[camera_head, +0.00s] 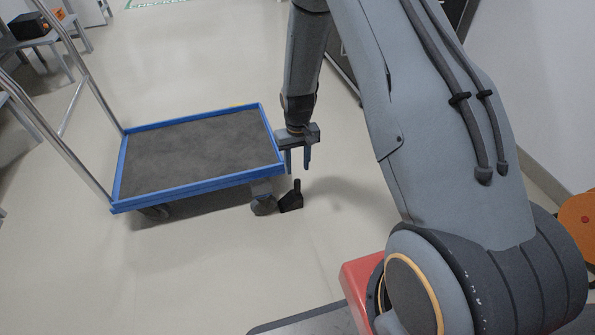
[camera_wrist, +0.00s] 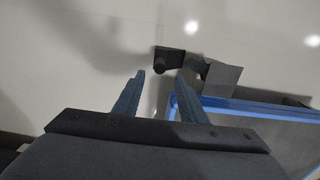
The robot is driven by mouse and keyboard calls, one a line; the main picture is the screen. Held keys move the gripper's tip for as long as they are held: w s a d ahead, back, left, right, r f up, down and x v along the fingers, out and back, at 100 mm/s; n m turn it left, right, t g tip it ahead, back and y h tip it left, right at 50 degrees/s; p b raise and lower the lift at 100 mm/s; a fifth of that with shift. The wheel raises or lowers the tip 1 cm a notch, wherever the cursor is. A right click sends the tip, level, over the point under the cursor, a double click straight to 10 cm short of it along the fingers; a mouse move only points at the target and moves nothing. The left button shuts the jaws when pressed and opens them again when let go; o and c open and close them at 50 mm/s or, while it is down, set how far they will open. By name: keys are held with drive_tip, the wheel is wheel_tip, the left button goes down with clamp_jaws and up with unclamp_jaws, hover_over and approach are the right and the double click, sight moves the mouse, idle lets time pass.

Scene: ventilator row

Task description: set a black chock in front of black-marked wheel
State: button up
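A black chock (camera_head: 291,201) with an upright knob stands on the floor, close against the near right wheel (camera_head: 263,206) of the blue-rimmed cart (camera_head: 196,185). I cannot make out a black mark on this wheel, or whether chock and wheel touch. My gripper (camera_head: 298,162) is open and empty, fingers down, above and just behind the chock, beside the cart's right edge. In the wrist view the chock (camera_wrist: 168,62) shows beyond the spread fingertips (camera_wrist: 163,79), apart from them, next to the grey wheel mount (camera_wrist: 218,77).
The cart's deck is empty, and its metal push handle (camera_head: 75,105) rises at the left. Another wheel (camera_head: 154,212) shows at the near left. The floor in front of the cart and right of the chock is clear.

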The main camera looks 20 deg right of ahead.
drive_tip(key=s+a+r+n, duration=0.1)
drive_tip(key=s+a+r, duration=0.3)
drive_tip(key=a+r, duration=0.3)
drive_tip(key=s+a+r+n, duration=0.1)
drive_tip(key=s+a+r, duration=0.3)
drive_tip(key=r, duration=0.6)
drive_tip(key=s+a+r+n, duration=0.1)
drive_tip(key=s+a+r, duration=0.3)
drive_tip(key=a+r, duration=0.3)
drive_tip(key=s+a+r+n+y, duration=0.1)
drive_tip(key=s+r, duration=0.5)
drive_tip(key=s, duration=0.6)
drive_tip(key=s+a+r+n, duration=0.2)
drive_tip(key=s+r, duration=0.4)
drive_tip(key=s, duration=0.5)
drive_tip(key=shift+s+n+y+p, duration=0.3)
drive_tip(key=shift+s+n+y, duration=0.05)
drive_tip(key=shift+n+y, duration=0.05)
drive_tip(key=shift+r+p, duration=0.35)
drive_tip(key=shift+r, duration=0.15)
